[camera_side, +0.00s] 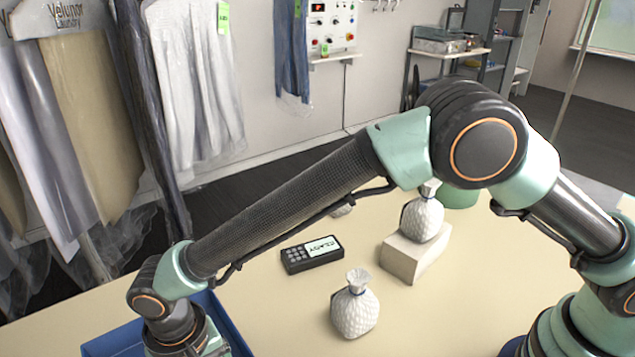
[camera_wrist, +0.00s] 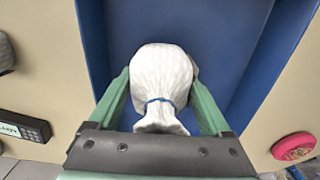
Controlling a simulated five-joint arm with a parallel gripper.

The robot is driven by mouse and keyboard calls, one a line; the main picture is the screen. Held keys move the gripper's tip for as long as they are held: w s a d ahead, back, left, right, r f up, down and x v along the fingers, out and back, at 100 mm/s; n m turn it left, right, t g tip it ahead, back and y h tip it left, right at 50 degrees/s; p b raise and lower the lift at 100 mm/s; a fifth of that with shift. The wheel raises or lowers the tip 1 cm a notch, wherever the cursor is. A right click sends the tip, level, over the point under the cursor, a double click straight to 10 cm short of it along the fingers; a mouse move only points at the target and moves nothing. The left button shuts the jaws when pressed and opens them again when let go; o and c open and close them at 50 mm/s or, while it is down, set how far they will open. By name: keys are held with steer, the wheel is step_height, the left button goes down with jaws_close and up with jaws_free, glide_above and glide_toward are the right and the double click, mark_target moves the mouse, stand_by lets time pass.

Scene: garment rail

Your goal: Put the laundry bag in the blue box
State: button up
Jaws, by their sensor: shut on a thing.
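A white laundry bag (camera_wrist: 160,85) with a blue tie is between the two green fingers of my gripper (camera_wrist: 158,76), which is shut on it. In the wrist view the bag is over the blue box (camera_wrist: 225,45), with the blue floor around it. I cannot tell whether it touches the floor. In the side view the blue box (camera_side: 118,342) shows at the lower left, partly behind my arm. My gripper and the held bag are out of sight there.
One white bag (camera_side: 355,308) stands on the table, another (camera_side: 422,220) on a pale block (camera_side: 405,262). A dark keypad device (camera_side: 312,254) lies nearby. A pink round thing (camera_wrist: 293,147) lies right of the box in the wrist view. Garments (camera_side: 90,120) hang at left.

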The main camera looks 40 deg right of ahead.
steer(key=shift+f, duration=0.25)
steer(key=o, duration=1.4)
